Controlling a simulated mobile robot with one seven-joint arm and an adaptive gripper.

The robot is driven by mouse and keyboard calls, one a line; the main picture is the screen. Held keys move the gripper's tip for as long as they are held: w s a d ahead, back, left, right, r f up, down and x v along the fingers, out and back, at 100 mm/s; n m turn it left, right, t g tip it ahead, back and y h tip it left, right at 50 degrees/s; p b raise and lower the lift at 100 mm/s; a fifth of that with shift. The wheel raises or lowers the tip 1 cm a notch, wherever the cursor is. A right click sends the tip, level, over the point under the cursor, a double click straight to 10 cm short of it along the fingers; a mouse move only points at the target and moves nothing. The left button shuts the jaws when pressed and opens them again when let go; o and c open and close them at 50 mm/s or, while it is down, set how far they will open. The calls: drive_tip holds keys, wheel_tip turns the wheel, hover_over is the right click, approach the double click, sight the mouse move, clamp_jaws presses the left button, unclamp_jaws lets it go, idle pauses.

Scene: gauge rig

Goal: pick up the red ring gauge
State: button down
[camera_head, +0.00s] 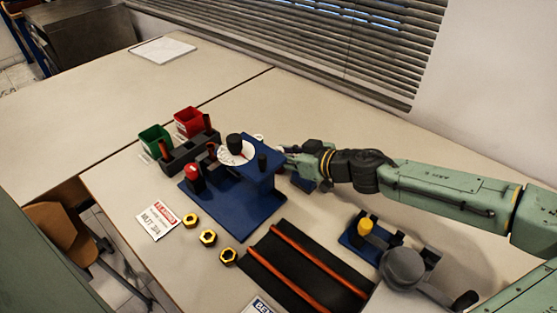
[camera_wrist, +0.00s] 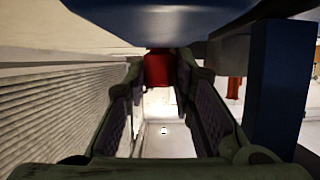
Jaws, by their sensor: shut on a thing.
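My gripper (camera_head: 287,153) is at the right side of the blue stand (camera_head: 258,190), low beside its upright. In the wrist view, my gripper (camera_wrist: 160,75) has its two fingers on either side of a red piece, the red ring gauge (camera_wrist: 158,66), and is shut on it. Only a plain red face shows, so I cannot make out its hole. The blue stand overhangs the fingers at the top and right of the wrist view (camera_wrist: 272,85). In the head view the held piece is hidden. A red-topped part (camera_head: 192,172) stands on the left of the blue base.
A dark block (camera_head: 178,160), a green bin (camera_head: 155,142) and a red bin (camera_head: 189,122) stand behind-left. Brass nuts (camera_head: 208,237) and a label card (camera_head: 160,220) lie in front. A black tray with orange rails (camera_head: 308,262) and a blue fixture (camera_head: 355,232) are at right.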

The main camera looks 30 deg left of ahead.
idle(0.3)
wheel_tip(320, 180, up, 24)
drive_tip(key=p, duration=0.4)
wheel_tip(320, 180, down, 16)
drive_tip(key=b, duration=0.7)
drive_tip(key=shift+w+d, duration=0.2)
